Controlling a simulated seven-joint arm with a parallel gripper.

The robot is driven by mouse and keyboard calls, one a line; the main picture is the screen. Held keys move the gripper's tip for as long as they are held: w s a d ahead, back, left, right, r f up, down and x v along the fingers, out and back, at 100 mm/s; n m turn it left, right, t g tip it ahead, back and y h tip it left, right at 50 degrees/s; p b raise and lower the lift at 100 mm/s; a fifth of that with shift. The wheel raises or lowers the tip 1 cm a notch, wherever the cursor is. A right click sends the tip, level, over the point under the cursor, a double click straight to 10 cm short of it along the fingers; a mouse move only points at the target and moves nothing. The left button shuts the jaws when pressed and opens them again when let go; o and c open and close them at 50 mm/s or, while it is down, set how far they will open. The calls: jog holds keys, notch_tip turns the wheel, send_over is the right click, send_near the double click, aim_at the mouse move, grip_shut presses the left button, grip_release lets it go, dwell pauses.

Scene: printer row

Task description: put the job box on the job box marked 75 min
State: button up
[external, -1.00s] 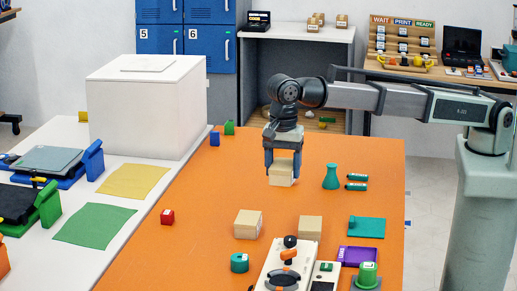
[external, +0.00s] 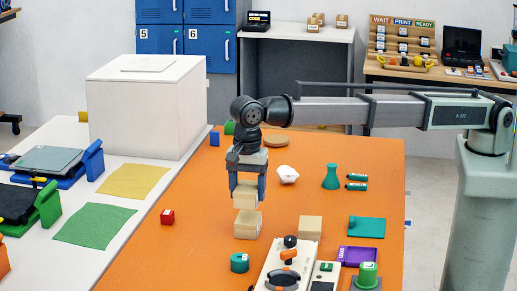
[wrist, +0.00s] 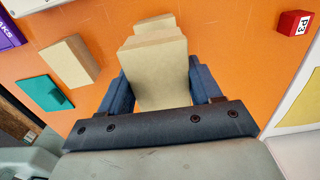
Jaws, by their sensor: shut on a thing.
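My gripper (external: 247,192) is shut on a plain tan job box (external: 245,197), its fingers on two opposite sides. In the external view the held box is directly over a second tan job box (external: 247,226) on the orange table; I cannot tell whether they touch. In the wrist view the held box (wrist: 160,80) sits between my fingers (wrist: 160,88), with part of another tan box (wrist: 155,23) showing beyond it. A third tan job box (external: 310,227) stands to the right. No 75 min marking is readable on any box.
A beige machine (external: 285,265) with an orange lever stands at the table's front. A teal roll (external: 239,263) is near the lower box. A white faceted object (external: 288,174) and a green flask (external: 331,177) are behind. A red cube (external: 167,217) lies left, with clear orange table around it.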

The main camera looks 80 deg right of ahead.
aim_at(248, 204)
jog(key=shift+f, duration=1.95)
jog(key=shift+f, duration=0.1)
jog(key=o, duration=1.1)
jog(key=shift+o, duration=0.2)
notch_tip(248, 204, up, 12)
jog(key=shift+r, duration=0.1)
